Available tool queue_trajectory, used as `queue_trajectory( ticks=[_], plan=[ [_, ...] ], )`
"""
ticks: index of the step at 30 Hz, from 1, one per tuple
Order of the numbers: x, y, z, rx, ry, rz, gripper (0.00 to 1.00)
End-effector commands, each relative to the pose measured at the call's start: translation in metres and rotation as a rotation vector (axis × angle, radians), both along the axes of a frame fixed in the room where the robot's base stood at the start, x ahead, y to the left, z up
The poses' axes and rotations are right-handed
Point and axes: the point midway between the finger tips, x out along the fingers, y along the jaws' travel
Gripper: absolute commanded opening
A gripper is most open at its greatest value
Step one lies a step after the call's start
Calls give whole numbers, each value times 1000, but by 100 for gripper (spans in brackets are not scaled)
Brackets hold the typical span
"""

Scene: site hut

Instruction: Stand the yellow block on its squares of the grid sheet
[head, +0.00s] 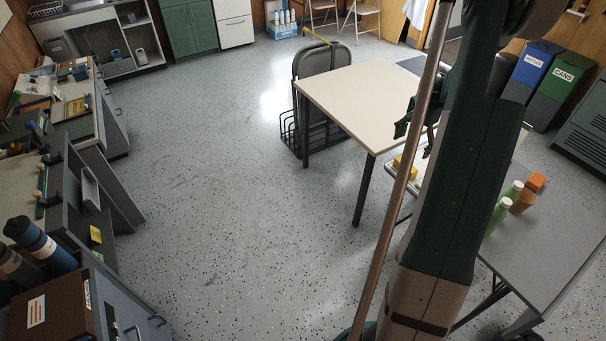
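I cannot tell whether that surface is the grid sheet; no grid squares can be made out. My gripper (408,122) shows only in part as dark pieces above the block, near the cream table's right edge. My arm covers the rest, so its opening and any contact are hidden.
The cream table (365,95) is bare where seen. The floor at left is open.

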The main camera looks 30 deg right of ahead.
Motion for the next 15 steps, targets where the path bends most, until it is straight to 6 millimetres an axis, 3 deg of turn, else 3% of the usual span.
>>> queue_trajectory(
  ticks=[8,15],
  plan=[
    [18,34,30,-21,-18,74,81],
    [40,90,75,-57,-47,191,81]
  ],
)
